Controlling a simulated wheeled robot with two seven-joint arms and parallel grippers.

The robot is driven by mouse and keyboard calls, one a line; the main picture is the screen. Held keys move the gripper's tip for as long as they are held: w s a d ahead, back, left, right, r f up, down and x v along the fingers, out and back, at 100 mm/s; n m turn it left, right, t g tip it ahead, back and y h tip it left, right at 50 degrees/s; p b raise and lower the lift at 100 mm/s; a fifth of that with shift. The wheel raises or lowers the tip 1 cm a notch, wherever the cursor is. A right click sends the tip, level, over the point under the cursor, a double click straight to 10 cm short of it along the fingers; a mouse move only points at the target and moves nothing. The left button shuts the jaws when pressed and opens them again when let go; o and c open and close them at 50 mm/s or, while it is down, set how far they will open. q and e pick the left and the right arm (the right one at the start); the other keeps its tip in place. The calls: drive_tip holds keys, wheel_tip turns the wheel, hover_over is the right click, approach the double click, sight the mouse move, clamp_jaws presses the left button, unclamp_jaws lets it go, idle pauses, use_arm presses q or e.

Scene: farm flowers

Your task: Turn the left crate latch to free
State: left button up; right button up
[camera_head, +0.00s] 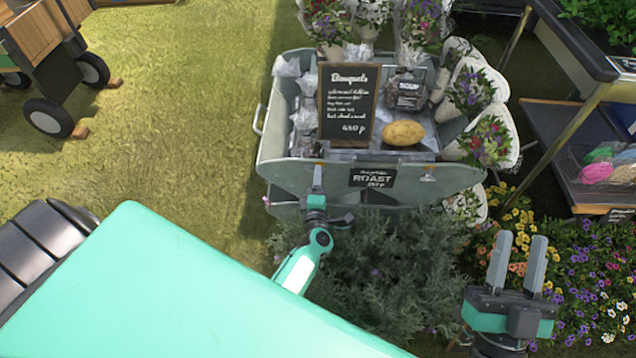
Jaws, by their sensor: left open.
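The grey-green crate (275,150) stands in the middle of the view with its front wall facing me. My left gripper (318,178) is at the left part of this front wall, seen nearly edge-on, with its fingers pointing at the crate. The left latch is not clearly visible; the gripper covers that area, and I cannot tell whether they touch. A small light right latch (428,174) shows on the right part of the front wall. My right gripper (517,262) is open and empty at the lower right, fingers pointing up, apart from the crate.
A "Roast" sign (373,178) hangs between the latch positions. A grey-green bush (390,275) lies below the crate, and flowers (590,270) at right.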

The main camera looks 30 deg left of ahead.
use_arm(q)
drive_tip(key=p+v, duration=0.2)
drive_tip(key=v, duration=1.2)
use_arm(e)
wheel_tip(320, 180, down, 8)
drive_tip(key=a+g, duration=0.2)
drive_tip(key=g, duration=0.3)
drive_tip(key=shift+w+a+f, duration=0.15)
drive_tip(key=shift+a+f, duration=0.1)
drive_tip(key=shift+a, duration=0.05)
use_arm(q)
drive_tip(key=shift+w+r, duration=0.1)
